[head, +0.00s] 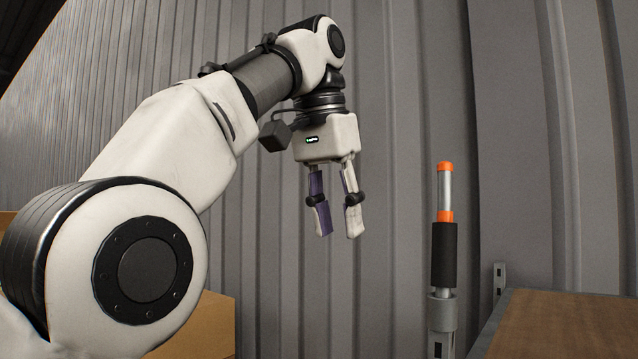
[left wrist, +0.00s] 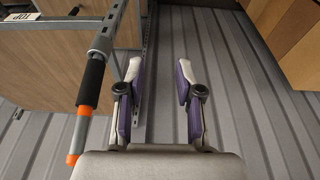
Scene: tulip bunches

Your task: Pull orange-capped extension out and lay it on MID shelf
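The orange-capped extension (head: 445,192) stands upright in the head view, right of my left gripper. It has a silver tube with an orange cap and an orange band, above a black sleeve (head: 443,255) and a grey holder (head: 441,312). It also shows in the left wrist view (left wrist: 81,127), left of the fingers. My left gripper (head: 338,236) is open and empty, pointing down, apart from the extension. Its fingers also show in the left wrist view (left wrist: 160,105). My right gripper is in neither view. I cannot tell which surface is the MID shelf.
A brown wooden surface (head: 565,325) lies at the lower right of the head view. A shelf unit with a "TOP" label (left wrist: 22,17) is at the upper left of the left wrist view. Cardboard-coloured boxes (head: 205,325) are at lower left. A corrugated grey wall (head: 400,80) stands behind.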

